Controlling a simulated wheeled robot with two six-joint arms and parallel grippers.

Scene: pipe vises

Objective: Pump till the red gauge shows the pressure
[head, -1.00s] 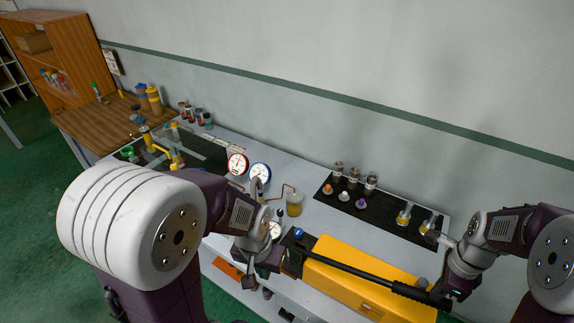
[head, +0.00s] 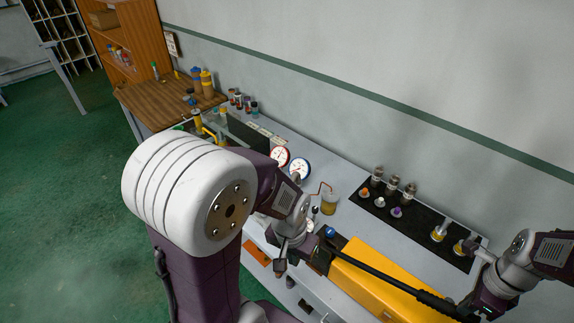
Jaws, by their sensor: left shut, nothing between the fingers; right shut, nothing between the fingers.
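The red-rimmed gauge (head: 280,156) stands at the back left of the bench, with a white dial; its needle is too small to read. A blue-rimmed gauge (head: 299,168) stands just right of it. The pump has a yellow body (head: 372,287) at the bench's front and a long black lever (head: 385,281) slanting down to the right over it. My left gripper (head: 280,268) is shut and empty, left of the pump's near end, pointing down. My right gripper (head: 474,308) is shut and empty at the lever's right end; whether it touches the lever is unclear.
A black mat (head: 412,218) with several fittings lies at the back right. A wooden table (head: 150,98) stands at far left. My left arm hides part of the bench's left side.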

